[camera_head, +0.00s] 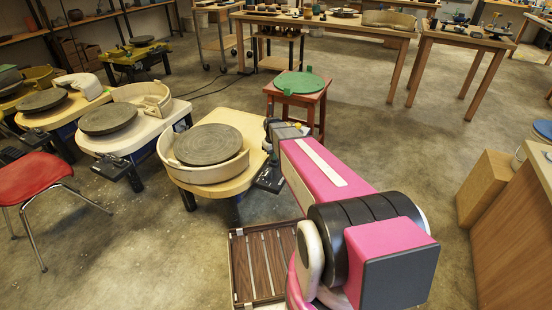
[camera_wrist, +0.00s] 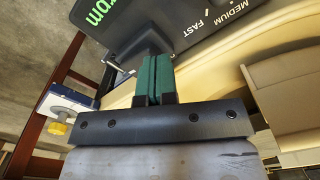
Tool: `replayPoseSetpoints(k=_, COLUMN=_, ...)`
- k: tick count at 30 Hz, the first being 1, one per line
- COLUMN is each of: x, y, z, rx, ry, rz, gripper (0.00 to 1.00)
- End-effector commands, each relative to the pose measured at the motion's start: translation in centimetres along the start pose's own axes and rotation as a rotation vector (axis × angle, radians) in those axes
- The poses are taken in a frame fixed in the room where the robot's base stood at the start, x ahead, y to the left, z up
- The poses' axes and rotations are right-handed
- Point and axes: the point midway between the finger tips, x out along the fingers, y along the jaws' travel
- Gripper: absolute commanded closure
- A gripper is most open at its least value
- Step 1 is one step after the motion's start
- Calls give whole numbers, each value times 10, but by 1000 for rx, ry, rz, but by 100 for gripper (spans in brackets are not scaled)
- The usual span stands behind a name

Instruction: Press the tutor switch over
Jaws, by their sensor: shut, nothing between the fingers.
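In the wrist view a dark control box (camera_wrist: 190,22) fills the top, with green "rpm" lettering and white "MEDIUM" and "FAST" marks. My gripper (camera_wrist: 153,66) is shut and empty, its green fingers together and pointing at the near edge of the box. A dark piece (camera_wrist: 142,38) shows just beyond the fingertips; I cannot tell whether it is the tutor switch or whether the fingers touch it. In the head view my arm reaches to the right side of the nearest potter's wheel (camera_head: 209,145), and the gripper's fingers are hidden or too small to make out.
A reddish stool (camera_head: 300,97) with a green round top (camera_head: 298,82) stands just beyond my arm. More wheels stand to the left, with a red chair (camera_head: 32,177). A brown slatted panel (camera_head: 262,265) lies on the floor near me.

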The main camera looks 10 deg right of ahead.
Motion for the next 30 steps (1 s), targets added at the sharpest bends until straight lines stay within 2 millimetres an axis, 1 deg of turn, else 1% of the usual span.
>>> replayPoseSetpoints(k=18, x=16, y=0, z=0, rx=0, ry=0, rz=0, gripper=100)
replayPoseSetpoints(k=30, x=12, y=0, z=0, rx=0, ry=0, rz=0, gripper=100)
